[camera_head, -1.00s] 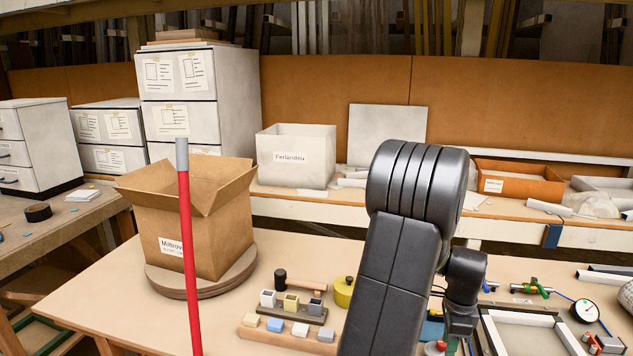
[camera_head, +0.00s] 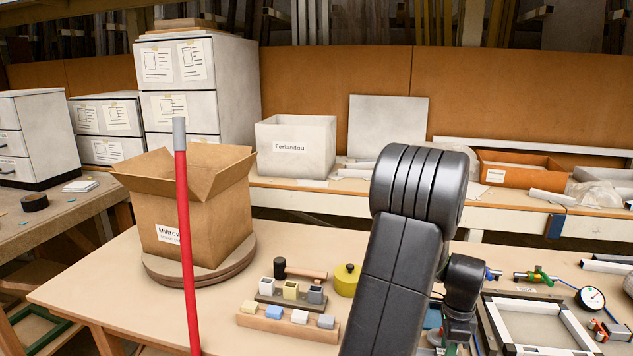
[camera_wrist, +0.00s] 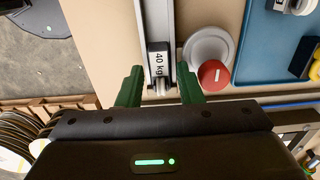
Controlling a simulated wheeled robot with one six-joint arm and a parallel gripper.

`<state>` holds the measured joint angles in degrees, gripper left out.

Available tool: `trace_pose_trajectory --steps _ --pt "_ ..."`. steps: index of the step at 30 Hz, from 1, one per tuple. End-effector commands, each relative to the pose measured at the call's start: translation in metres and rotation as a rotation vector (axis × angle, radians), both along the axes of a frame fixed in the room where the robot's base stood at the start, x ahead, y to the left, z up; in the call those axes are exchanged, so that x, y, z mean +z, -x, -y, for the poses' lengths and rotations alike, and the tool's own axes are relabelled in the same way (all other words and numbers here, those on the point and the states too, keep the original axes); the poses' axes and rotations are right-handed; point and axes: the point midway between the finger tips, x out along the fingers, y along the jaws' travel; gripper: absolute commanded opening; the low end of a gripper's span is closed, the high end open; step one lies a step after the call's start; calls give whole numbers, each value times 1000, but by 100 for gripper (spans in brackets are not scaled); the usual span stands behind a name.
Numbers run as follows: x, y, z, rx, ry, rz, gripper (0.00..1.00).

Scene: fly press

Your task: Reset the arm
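My arm (camera_head: 405,235) is bent in the middle right of the head view, with its wrist hanging over the workbench (camera_head: 300,245). In the wrist view my gripper (camera_wrist: 160,88) has its two green fingers well apart, with nothing held between them. Beyond the fingertips, in the gap as seen, is a dark block labelled 40 kg (camera_wrist: 158,58) on a light metal rail. I cannot tell its exact distance from the fingers. In the head view the fingers cannot be made out.
A red pole (camera_head: 187,250) with a grey tip stands in front. An open cardboard box (camera_head: 215,225) sits on a round board. A mallet (camera_head: 280,268), small blocks, a yellow pot (camera_head: 346,280) and a metal frame (camera_head: 488,335) lie around. The wrist view shows a red knob (camera_wrist: 214,74).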

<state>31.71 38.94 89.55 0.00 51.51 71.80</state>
Motion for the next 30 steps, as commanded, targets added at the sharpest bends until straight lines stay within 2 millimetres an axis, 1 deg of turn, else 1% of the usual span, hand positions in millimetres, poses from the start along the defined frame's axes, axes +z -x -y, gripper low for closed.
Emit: trace_pose_trajectory --steps 1,3,12,15,20,30 --pt "-5 0 0 0 0 0 33" --pt "-7 0 0 0 0 0 33" --pt "-6 0 0 0 0 0 33" --pt "-2 0 0 0 0 0 33" --pt "14 0 0 0 1 2 33" --pt "62 0 0 0 0 2 33"
